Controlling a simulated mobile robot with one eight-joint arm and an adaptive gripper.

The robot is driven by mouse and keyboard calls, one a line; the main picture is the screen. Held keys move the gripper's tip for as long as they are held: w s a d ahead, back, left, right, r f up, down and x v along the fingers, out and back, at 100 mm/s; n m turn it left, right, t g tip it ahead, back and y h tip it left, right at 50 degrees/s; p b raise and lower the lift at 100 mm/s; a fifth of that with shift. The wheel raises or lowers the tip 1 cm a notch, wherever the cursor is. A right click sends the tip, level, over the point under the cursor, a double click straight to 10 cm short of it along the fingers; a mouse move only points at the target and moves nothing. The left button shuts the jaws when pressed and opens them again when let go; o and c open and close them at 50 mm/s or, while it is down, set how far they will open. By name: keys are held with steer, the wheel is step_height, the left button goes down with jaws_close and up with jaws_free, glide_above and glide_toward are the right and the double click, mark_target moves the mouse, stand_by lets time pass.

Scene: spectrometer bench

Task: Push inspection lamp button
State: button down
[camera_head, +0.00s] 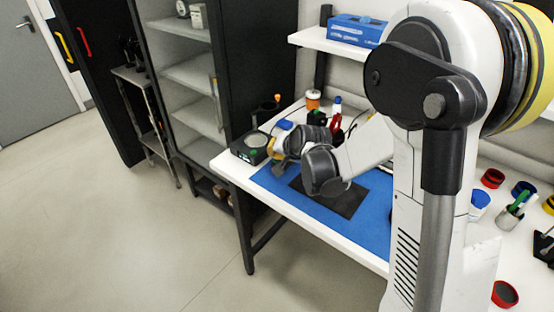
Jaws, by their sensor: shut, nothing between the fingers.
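My gripper (279,167) is small in the view, low over the left end of the blue mat (377,211). It looks closed, with nothing seen in it. A black box-shaped device with a pale green round top (253,141) stands at the left end of the white bench, just left of my gripper. I cannot tell whether this device is the inspection lamp. No lamp button can be made out. My arm hides part of the bench behind the gripper, and whether the gripper touches anything is unclear.
A dark pad (342,203) lies on the mat. An orange-capped jar (313,100) and a red tool (334,122) stand behind. Red cup (493,178) and pen cup (509,218) are at right. A blue box (357,30) sits on the shelf. The floor at left is clear.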

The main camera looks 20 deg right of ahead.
steer(key=shift+s+a+f, duration=0.2)
steer(key=shift+s+f, duration=0.05)
steer(key=shift+f, duration=0.2)
steer(key=shift+r, duration=0.15)
steer(key=shift+w+a+r+p, duration=0.1)
steer(key=shift+a+r+p, duration=0.35)
steer(key=shift+r, duration=0.25)
steer(key=shift+d, duration=0.1)
steer(key=shift+r, duration=0.1)
steer(key=shift+r, duration=0.15)
step_height(320, 180, up, 6)
steer(key=p, duration=0.4)
steer(key=shift+w+d, duration=0.1)
steer(key=shift+d, duration=0.05)
